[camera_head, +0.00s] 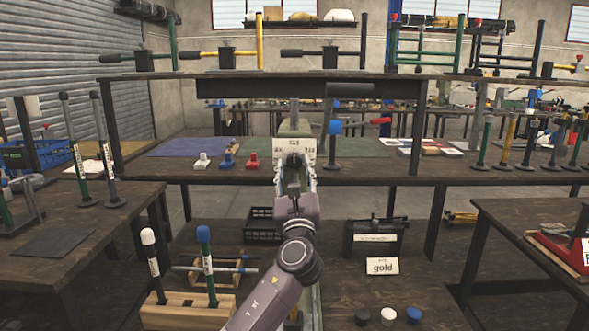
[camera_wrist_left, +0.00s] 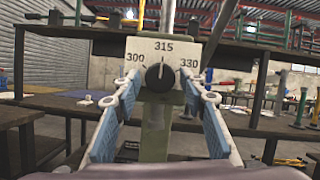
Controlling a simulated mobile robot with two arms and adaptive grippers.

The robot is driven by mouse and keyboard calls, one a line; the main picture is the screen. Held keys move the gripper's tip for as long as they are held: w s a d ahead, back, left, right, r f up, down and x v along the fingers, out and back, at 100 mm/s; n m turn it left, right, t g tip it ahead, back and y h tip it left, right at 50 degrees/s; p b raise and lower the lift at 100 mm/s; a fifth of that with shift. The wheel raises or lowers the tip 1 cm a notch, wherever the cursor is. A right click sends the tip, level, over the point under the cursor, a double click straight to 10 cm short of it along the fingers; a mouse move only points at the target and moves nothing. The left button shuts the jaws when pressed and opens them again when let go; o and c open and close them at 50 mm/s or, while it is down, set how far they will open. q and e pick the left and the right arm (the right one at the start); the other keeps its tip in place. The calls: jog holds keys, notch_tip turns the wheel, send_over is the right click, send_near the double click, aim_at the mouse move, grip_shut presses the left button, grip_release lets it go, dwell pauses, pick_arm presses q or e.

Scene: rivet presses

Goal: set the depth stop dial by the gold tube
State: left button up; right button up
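The depth stop dial is a black knob (camera_wrist_left: 159,77) on a white plate (camera_wrist_left: 146,53) marked 300, 315 and 330. A light mark on the knob appears to point up toward 315. The plate also shows in the head view (camera_head: 279,148), on a pale green upright post, with the knob partly hidden by my gripper. My left gripper (camera_head: 293,168) is in front of the dial. In the wrist view its blue-padded fingers (camera_wrist_left: 161,97) are spread on either side of the knob, with nothing visibly held. A white card reading "gold" (camera_head: 383,267) stands lower right. My right gripper is out of view.
A wooden rack (camera_head: 170,316) with two upright tools stands lower left. Black, white and blue caps (camera_head: 388,316) lie in front. Benches flank both sides, and a shelf (camera_head: 300,75) with levers crosses above.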

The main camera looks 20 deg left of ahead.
pick_arm(q)
jog(key=c, duration=0.8)
